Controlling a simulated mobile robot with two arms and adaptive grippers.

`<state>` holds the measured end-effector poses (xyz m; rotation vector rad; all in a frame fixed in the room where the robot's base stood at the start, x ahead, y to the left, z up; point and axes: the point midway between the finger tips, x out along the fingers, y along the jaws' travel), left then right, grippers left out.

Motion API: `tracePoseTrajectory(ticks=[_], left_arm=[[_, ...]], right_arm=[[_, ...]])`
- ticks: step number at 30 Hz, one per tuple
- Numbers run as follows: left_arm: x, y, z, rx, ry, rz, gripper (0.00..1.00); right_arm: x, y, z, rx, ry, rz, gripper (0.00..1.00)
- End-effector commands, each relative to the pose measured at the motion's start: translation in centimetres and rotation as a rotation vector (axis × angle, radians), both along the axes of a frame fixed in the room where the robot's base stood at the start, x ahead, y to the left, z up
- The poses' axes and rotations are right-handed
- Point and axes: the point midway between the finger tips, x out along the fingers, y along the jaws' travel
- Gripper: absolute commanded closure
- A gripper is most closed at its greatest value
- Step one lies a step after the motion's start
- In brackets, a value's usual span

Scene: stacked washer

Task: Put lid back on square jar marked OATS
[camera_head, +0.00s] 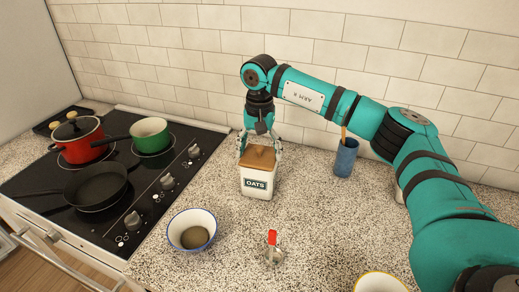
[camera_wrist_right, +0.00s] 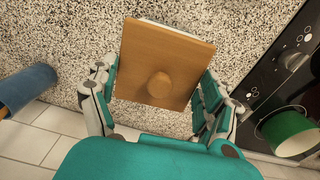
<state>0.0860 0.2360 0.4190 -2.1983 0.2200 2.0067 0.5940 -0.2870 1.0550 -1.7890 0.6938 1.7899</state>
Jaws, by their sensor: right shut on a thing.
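The square white jar marked OATS (camera_head: 256,186) stands upright on the speckled counter, right of the stove. A square wooden lid (camera_head: 258,158) is at its top; the lid also shows in the right wrist view (camera_wrist_right: 165,52) with its round knob facing the camera. My right gripper (camera_head: 260,151) points down over the jar, shut on the lid with fingers on two opposite sides. In the wrist view a thin white strip of the jar shows past the lid's far edge. I cannot tell whether the lid touches the rim all round. My left gripper is not in view.
A blue-rimmed bowl (camera_head: 192,230) and a small glass jar with a red clip (camera_head: 272,248) stand in front. A blue cup (camera_head: 345,158) is to the right; a yellow-rimmed bowl (camera_head: 380,283) is at the bottom edge. Pots and a pan (camera_head: 97,187) occupy the stove.

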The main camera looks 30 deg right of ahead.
Motion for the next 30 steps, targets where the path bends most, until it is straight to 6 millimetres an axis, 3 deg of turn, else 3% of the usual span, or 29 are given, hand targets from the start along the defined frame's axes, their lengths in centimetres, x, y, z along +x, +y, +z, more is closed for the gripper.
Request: tracePoseTrajectory(ticks=[8,9,13,30], left_arm=[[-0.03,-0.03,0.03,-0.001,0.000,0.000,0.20],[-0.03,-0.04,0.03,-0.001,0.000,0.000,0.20],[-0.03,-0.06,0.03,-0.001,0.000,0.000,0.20],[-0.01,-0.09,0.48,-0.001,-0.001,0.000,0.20]], right_arm=[[0.00,-0.01,0.01,0.000,0.000,0.000,0.51],[0.00,-0.01,0.01,0.000,0.000,0.000,0.17],[0.01,-0.01,0.01,0.000,0.000,0.000,0.00],[0.01,-0.01,0.62,0.000,0.000,0.000,0.00]])
